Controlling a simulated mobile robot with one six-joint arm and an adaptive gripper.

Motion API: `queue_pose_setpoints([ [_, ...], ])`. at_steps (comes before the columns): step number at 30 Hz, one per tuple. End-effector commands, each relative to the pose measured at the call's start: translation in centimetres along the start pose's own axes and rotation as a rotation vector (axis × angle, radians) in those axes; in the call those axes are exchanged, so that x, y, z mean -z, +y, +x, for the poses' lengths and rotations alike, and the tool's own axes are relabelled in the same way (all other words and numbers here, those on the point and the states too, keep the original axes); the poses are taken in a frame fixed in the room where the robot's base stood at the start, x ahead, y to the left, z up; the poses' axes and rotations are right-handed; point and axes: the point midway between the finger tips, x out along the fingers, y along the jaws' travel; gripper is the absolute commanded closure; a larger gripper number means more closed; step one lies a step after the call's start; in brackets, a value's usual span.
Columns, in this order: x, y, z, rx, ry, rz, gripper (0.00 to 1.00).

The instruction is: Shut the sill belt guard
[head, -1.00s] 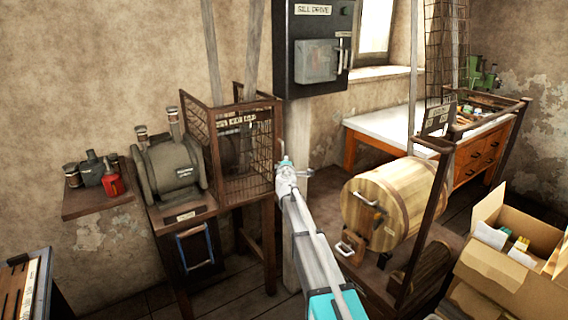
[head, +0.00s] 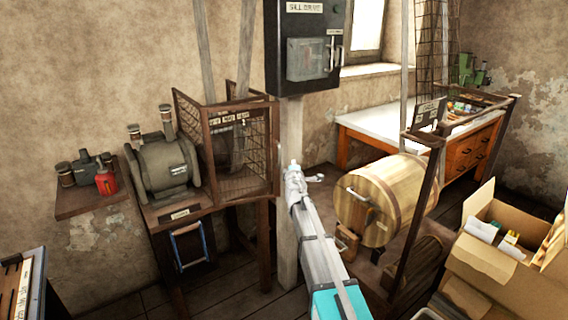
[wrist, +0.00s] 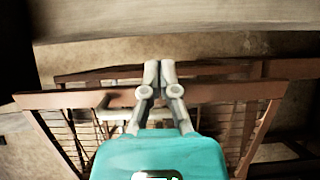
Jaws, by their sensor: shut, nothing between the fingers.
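The sill belt guard (head: 243,155) is a brown-framed wire mesh cage beside the grey machine at left in the head view. A small label is on its upper part, too blurred to read surely. I cannot tell how far its panel stands open. Its brown rails also show in the wrist view (wrist: 60,100), one behind the other, with mesh below. My gripper (wrist: 160,68) is shut and empty, its fingertips overlapping the rails in the wrist view; contact is unclear.
A grey post stands right behind my arm, under a dark drive box (head: 306,45). A small shelf (head: 90,200) holds a red can at left.

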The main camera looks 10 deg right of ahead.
Motion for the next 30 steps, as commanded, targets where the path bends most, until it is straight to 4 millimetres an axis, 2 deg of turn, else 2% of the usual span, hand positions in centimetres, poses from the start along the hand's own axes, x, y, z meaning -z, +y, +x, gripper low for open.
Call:
queue_pose_setpoints([
  [4,-2.3,0.1,-1.3,0.0,-0.003,-0.001,1.0],
  [12,-4.5,0.1,-2.3,0.0,-0.003,-0.001,1.0],
  [30,-4.8,0.2,-2.9,-0.003,0.018,-0.001,1.0],
])
